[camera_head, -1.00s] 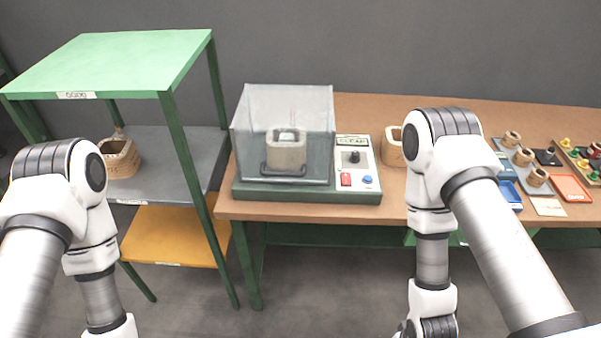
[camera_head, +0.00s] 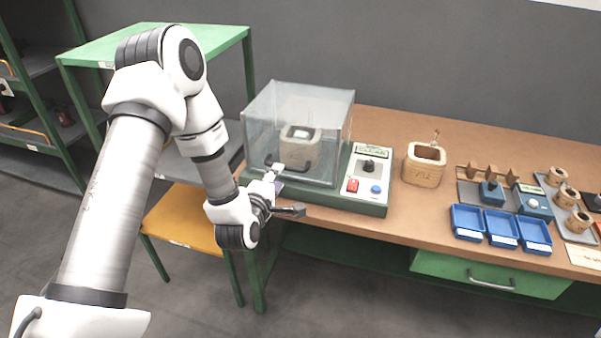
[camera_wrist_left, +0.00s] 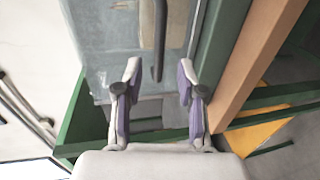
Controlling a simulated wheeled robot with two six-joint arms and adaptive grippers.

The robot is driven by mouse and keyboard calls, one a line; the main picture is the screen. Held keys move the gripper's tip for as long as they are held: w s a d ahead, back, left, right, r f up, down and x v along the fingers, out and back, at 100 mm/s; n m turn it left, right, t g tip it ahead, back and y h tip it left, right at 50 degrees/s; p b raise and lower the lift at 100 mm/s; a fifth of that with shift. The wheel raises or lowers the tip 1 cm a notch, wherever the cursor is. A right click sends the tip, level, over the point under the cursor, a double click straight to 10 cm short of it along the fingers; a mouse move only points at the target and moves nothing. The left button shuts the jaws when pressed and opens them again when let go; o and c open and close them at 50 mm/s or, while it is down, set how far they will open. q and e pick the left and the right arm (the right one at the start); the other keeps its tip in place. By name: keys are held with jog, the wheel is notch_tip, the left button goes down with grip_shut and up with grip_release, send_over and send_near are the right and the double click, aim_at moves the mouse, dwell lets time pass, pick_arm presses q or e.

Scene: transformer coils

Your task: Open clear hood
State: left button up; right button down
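The clear hood (camera_head: 325,110) is a transparent box, closed down over the green base of the tester (camera_head: 345,197). A tan block-like coil (camera_head: 298,149) stands inside it. A dark handle (camera_head: 308,168) sits low on the hood's front wall. My left gripper (camera_head: 284,196) is in front of the hood, just below the handle. In the left wrist view the left gripper (camera_wrist_left: 159,84) is open and empty, and the handle (camera_wrist_left: 160,42) lies ahead between the lines of its fingers, apart from them. My right gripper is out of view.
A control panel with a red button (camera_head: 352,186) and a blue button (camera_head: 376,189) is right of the hood. Another coil (camera_head: 424,165), blue trays (camera_head: 502,228) and small parts are further right. A green-topped shelf (camera_head: 130,45) stands left, behind my left arm.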

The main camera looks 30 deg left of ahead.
aim_at(286, 168)
pick_arm(q)
jog(key=x, duration=0.4)
jog(key=d+p+x, duration=0.1)
jog(key=x, duration=0.1)
jog(key=shift+w+r, duration=0.15)
jog(key=shift+w, duration=0.05)
jog(key=shift+w+a, duration=0.25)
jog(key=shift+a+f, duration=0.2)
jog(key=shift+f, duration=0.05)
jog(key=shift+d, duration=0.15)
grip_shut()
jog(key=shift+r, duration=0.1)
